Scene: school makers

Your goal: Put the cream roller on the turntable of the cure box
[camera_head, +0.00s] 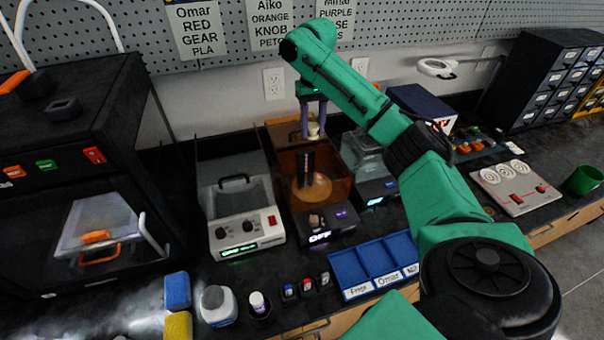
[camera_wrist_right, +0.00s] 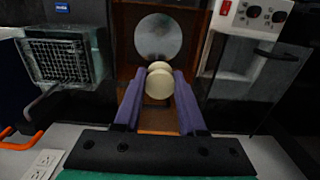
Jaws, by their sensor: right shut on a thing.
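The cream roller (camera_wrist_right: 159,82) is held between the two purple fingers of my right gripper (camera_wrist_right: 158,95) in the right wrist view. In the head view my right gripper (camera_head: 314,118) hangs above the back of the cure box, with the cream roller (camera_head: 314,131) at its tips. The cure box (camera_head: 333,170) is brown and see-through, with a control panel in front. Its round turntable (camera_head: 316,190) lies inside, and a dark upright piece shows in front of it. The turntable (camera_wrist_right: 158,36) appears beyond the roller, apart from it, in the wrist view. My left gripper is out of view.
A white machine with knobs (camera_head: 240,225) stands left of the cure box, and a clear-topped machine (camera_head: 368,155) stands right. Blue labelled trays (camera_head: 347,267) lie in front. The pegboard wall (camera_head: 235,40) is close behind. A dark printer (camera_head: 75,130) fills the left.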

